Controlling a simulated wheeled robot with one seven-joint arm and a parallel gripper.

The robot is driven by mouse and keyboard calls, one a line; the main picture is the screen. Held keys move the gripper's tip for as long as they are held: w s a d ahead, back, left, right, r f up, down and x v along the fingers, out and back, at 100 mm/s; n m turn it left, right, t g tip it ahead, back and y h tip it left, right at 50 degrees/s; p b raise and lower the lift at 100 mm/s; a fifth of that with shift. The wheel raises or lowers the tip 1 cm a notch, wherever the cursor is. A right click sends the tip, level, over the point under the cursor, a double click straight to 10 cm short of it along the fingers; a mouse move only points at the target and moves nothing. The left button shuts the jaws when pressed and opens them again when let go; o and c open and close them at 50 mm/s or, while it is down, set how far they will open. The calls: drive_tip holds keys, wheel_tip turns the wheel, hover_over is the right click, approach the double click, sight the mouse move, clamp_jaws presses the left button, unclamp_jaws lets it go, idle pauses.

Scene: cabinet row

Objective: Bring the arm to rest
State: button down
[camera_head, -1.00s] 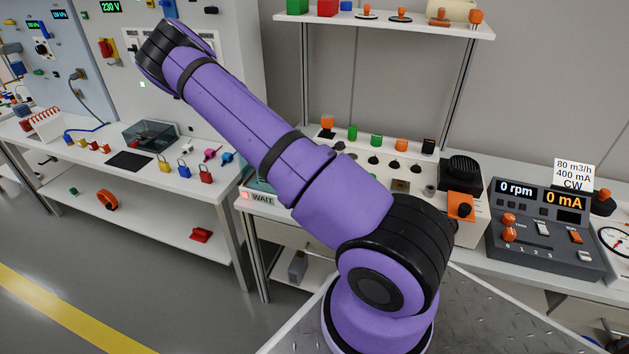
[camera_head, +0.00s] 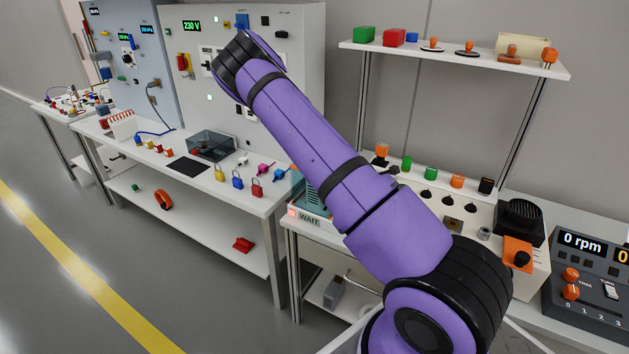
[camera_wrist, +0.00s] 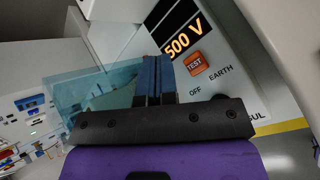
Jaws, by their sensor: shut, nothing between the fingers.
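My gripper (camera_wrist: 153,76) shows in the wrist view with its two blue-tipped fingers together and nothing between them. In the wrist view it points toward a panel (camera_wrist: 213,45) with a "500 V" display and an orange TEST button (camera_wrist: 195,63); I cannot tell the gap. In the head view my purple arm (camera_head: 315,150) rises from the lower right to a bend at the upper left. My gripper is hidden there.
A translucent teal box (camera_wrist: 95,85) lies left of the fingers in the wrist view. In the head view, a left bench (camera_head: 130,160) holds padlocks and a dark tray. A shelf (camera_head: 455,58) stands above the right bench. Grey floor (camera_head: 60,290) is open at lower left.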

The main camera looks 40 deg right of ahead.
drive_tip(key=s+a+r+m+y, duration=0.25)
drive_tip(key=a+r+m, duration=0.35)
drive_tip(key=a+r, duration=0.6)
drive_tip(key=s+a+r+m+y, duration=0.1)
drive_tip(key=a+r+m+y, duration=0.35)
drive_tip(key=a+r, duration=0.75)
drive_tip(key=s+a+r+m, duration=0.1)
drive_tip(key=s+a+r, duration=0.2)
drive_tip(key=s+r, duration=0.2)
drive_tip(key=s+a+r+m, duration=0.1)
drive_tip(key=s+a+r, duration=0.3)
drive_tip(key=s, duration=0.5)
drive_tip(key=s+a+r+m+y, duration=0.1)
drive_tip(key=s+a+r+m, duration=0.1)
drive_tip(key=s+a+r, duration=0.2)
drive_tip(key=s+r, duration=0.3)
drive_tip(key=r, duration=0.1)
drive_tip(key=shift+s+r+t, duration=0.15)
drive_tip(key=shift+s+t, duration=0.15)
drive_tip(key=shift+t, duration=0.1)
